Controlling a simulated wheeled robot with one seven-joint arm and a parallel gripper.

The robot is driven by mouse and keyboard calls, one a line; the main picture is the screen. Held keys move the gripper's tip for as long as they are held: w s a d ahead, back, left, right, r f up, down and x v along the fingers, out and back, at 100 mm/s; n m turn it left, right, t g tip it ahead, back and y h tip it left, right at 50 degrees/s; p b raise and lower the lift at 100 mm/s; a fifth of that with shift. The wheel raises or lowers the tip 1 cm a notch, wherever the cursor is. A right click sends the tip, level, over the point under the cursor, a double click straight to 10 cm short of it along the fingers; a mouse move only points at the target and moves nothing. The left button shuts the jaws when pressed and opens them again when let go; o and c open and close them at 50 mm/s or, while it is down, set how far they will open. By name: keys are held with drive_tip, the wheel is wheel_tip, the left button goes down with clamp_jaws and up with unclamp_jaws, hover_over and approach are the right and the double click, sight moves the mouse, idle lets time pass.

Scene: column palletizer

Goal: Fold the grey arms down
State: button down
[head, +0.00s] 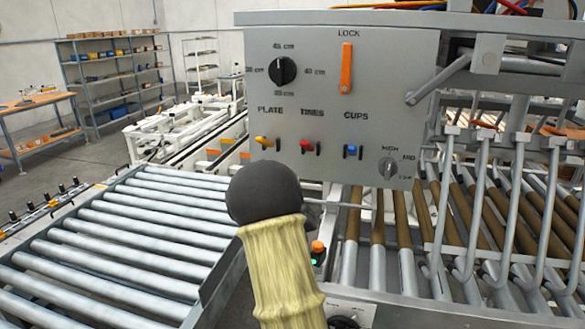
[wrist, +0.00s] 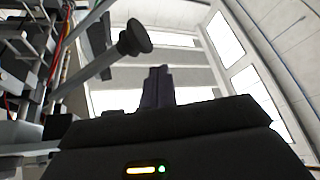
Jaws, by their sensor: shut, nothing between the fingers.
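The grey arms (head: 482,205) are several long, bent tubes at the right of the head view. They hang from a grey crossbar over rollers and run down with hooked lower ends. The grey control panel (head: 335,110) stands left of them, with a red lever (head: 306,146) under the word TINES. My gripper (wrist: 158,72) shows in the wrist view, its dark fingers together and empty. A grey rod with a black knob (wrist: 136,38) is beyond the fingers, up and left, apart from them in the picture. In the head view my gripper cannot be made out behind my arm.
The panel also carries a yellow PLATE lever (head: 262,141), a blue CUPS lever (head: 352,151), an orange LOCK handle (head: 347,68) and two dials. A grey bar (head: 440,78) slants at its upper right. A roller conveyor (head: 130,235) fills the left foreground.

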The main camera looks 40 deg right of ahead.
drive_tip(key=shift+s+d+r+n+t+h, duration=0.2)
drive_tip(key=shift+s+r+n+t+h, duration=0.1)
drive_tip(key=shift+s+r+t, duration=0.15)
drive_tip(key=shift+w, duration=0.15)
drive_tip(key=p+x, duration=0.5)
drive_tip(key=x, duration=0.5)
drive_tip(key=shift+f, duration=0.2)
